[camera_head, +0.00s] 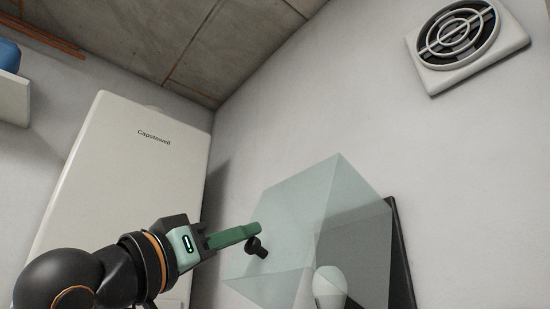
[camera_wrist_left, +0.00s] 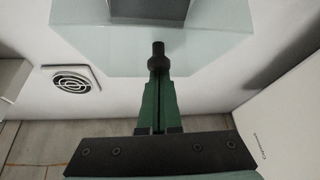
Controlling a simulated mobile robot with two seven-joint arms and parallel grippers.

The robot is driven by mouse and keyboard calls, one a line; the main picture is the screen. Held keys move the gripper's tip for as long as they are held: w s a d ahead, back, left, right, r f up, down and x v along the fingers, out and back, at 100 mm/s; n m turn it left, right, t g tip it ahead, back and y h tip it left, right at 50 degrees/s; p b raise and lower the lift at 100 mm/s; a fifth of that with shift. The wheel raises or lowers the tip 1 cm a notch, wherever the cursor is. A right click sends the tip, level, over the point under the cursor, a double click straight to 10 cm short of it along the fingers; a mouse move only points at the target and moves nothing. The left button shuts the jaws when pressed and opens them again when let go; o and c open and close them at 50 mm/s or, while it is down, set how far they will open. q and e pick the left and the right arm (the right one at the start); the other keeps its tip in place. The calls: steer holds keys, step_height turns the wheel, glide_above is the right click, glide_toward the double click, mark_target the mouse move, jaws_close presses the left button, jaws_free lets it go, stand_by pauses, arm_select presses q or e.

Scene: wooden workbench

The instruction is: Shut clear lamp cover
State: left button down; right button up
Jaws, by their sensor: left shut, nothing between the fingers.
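The clear lamp cover (camera_head: 290,215) is a pale, see-through box with a black knob (camera_head: 258,248) on its outer face. It stands out at an angle from a dark backplate (camera_head: 402,255) on the wall. A white bulb (camera_head: 329,284) shows at the lower edge of the head view. My left gripper (camera_head: 254,230) is shut and empty, its green fingertips right by the knob. In the left wrist view the fingertips (camera_wrist_left: 158,74) point at the knob (camera_wrist_left: 158,50), very near it; I cannot tell whether they touch. My right gripper is not in view.
A tall white cabinet (camera_head: 140,150) marked "Capstowell" stands left of the lamp, behind my left arm. A round vent (camera_head: 460,38) is high on the wall at right. A shelf (camera_head: 12,97) with a blue thing is at far left. The wall between the lamp and vent is clear.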

arm_select(q)
steer(key=shift+w+d+f+t+h+b, duration=0.15)
steer(key=shift+f+b, duration=0.2)
steer(key=shift+f, duration=0.2)
steer(key=shift+d+f+t+h+b, duration=0.1)
steer(key=shift+f+t+h+b, duration=0.05)
steer(key=shift+f+b, duration=0.3)
steer(key=w+d+f+n+t+h+b, duration=0.1)
steer(key=w+d+f+t+b, duration=0.1)
steer(key=f, duration=0.6)
steer(key=shift+w+d+f+h+b, duration=0.15)
steer(key=shift+w+d+h+b, duration=0.2)
steer(key=shift+d+b, duration=0.65)
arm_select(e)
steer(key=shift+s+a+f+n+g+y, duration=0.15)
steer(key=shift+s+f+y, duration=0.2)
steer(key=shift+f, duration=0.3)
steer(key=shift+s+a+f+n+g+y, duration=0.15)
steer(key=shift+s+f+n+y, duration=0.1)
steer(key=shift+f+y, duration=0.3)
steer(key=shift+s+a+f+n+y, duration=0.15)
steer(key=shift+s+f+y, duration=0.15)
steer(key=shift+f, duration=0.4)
